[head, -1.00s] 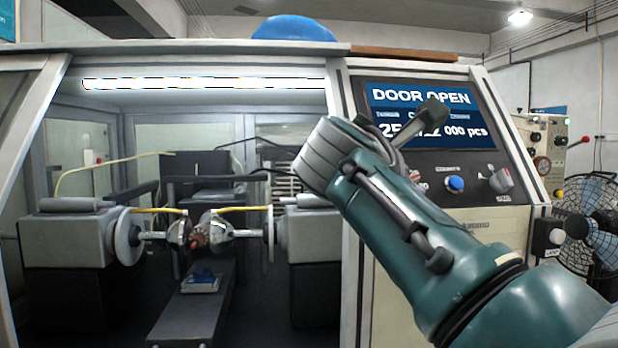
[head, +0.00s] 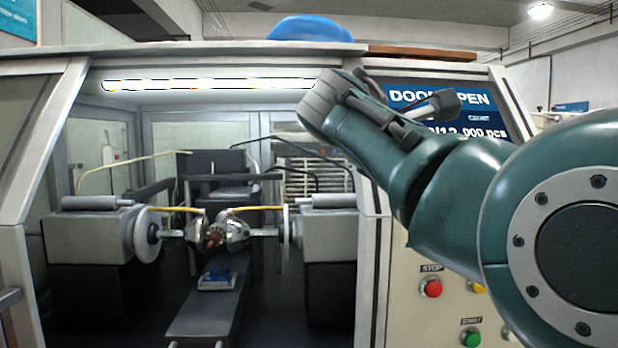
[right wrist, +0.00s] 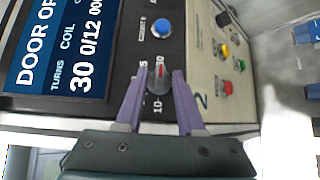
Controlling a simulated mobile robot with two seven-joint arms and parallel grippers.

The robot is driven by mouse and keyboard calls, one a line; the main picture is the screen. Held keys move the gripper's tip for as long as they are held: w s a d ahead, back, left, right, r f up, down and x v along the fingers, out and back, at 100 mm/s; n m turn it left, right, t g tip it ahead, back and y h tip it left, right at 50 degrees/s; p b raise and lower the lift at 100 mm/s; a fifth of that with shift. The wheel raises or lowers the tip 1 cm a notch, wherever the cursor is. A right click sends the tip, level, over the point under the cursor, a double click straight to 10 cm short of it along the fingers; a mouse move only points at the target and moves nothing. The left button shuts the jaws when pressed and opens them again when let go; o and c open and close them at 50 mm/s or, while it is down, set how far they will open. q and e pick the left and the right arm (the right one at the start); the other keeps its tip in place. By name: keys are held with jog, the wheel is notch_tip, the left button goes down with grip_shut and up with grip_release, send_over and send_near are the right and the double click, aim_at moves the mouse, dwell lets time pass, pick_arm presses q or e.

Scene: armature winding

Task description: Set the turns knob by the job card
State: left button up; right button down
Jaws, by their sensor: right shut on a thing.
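The turns knob (right wrist: 158,80) is a small grey dial with a red pointer mark and a printed number scale. It sits between the two purple fingers of my right gripper (right wrist: 160,78), which is shut on it. Beside it, the blue display (right wrist: 62,50) reads DOOR OPEN, TURNS 30 and COIL 0/12. In the head view my right arm covers the knob, the gripper and part of the display (head: 475,97). My left gripper is in neither current view. I make out no job card in either current view.
A blue button (right wrist: 161,27) is close to the knob. The red stop button (head: 430,287) and green start button (head: 470,338) are lower on the panel. At left, the open machine bay holds an armature (head: 215,234) between two spindle heads.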

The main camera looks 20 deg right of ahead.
jog(key=shift+f, duration=0.15)
jog(key=c, duration=0.9)
grip_release()
jog(key=b+v, duration=0.3)
jog(key=v, duration=0.7)
jog(key=shift+f, duration=0.1)
